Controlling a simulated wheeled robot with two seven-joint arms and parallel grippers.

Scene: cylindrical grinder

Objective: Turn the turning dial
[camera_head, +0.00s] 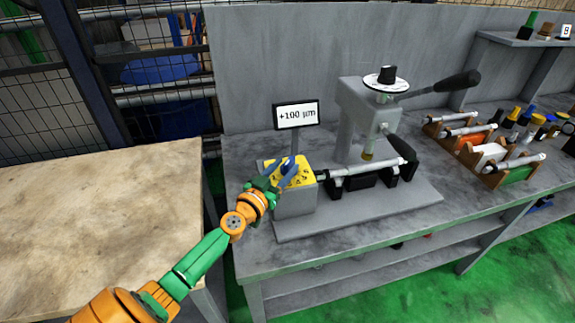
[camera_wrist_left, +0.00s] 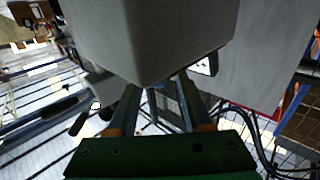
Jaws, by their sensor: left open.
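The likely turning dial is a black knob on a white marked disc (camera_head: 385,80), on top of the grey machine (camera_head: 358,108). My left gripper (camera_head: 285,172) is at the left end of the machine, in front of a yellow block (camera_head: 303,178) on a grey box, well left of and below the dial. In the left wrist view the gripper (camera_wrist_left: 160,88) has its two fingers apart, with a large grey block (camera_wrist_left: 150,40) just beyond the tips. I cannot tell whether they touch it. The dial cannot be made out there. My right gripper is not in view.
A sign reading "+100 µm" (camera_head: 297,114) stands behind the yellow block. A black-handled lever (camera_head: 458,83) sticks out right of the dial. A shaft (camera_head: 365,167) lies across the base. Racks with rods (camera_head: 483,150) stand at the right. The wooden table (camera_head: 95,220) at left is bare.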

